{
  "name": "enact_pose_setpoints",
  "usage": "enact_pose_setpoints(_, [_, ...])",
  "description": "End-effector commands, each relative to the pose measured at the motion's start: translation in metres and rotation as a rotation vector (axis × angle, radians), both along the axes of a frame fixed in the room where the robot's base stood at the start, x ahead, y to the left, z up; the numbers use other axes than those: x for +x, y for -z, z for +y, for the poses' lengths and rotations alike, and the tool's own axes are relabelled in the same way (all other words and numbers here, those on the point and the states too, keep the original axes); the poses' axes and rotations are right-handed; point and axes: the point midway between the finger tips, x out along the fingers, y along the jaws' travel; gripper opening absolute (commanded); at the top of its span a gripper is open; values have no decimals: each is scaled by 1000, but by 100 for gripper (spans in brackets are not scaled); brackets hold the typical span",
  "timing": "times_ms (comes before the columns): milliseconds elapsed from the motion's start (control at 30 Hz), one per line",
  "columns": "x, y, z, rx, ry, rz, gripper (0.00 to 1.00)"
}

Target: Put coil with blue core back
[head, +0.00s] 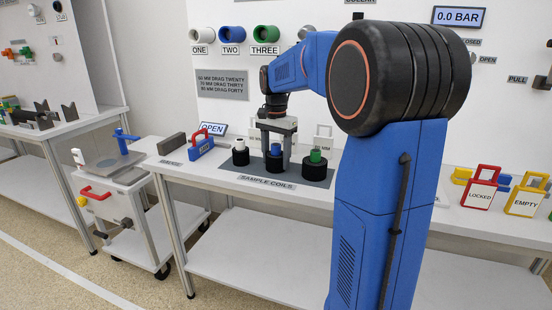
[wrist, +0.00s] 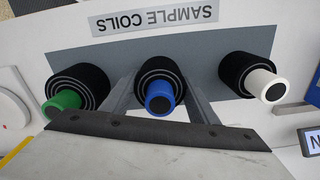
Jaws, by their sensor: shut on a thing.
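The coil with the blue core (head: 274,163) is black and stands on the grey sample mat (head: 297,182), between the other two coils. It also shows in the wrist view (wrist: 160,88), with its blue core (wrist: 159,98) facing the camera. My gripper (head: 276,143) points down over this coil, one finger on each side of the blue core. It is shut on the coil with the blue core. Whether the coil's underside touches the mat is hard to tell.
A coil with a white core (head: 240,156) stands left on the mat, and a coil with a green core (head: 315,161) stands right, both close to my gripper. A blue and red padlock-shaped block (head: 202,145) is further left. Pegs marked ONE, TWO and THREE (head: 265,34) are on the wall.

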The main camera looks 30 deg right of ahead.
Motion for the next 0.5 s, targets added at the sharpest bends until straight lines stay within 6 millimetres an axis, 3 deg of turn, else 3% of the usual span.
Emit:
enact_pose_setpoints(33, [0,1,0,0,0,0,16])
enact_pose_setpoints(67, [0,2,0,0,0,0,56])
enact_pose_setpoints(133, [0,1,0,0,0,0,73])
enact_pose_setpoints(500, [0,-2,0,0,0,0,73])
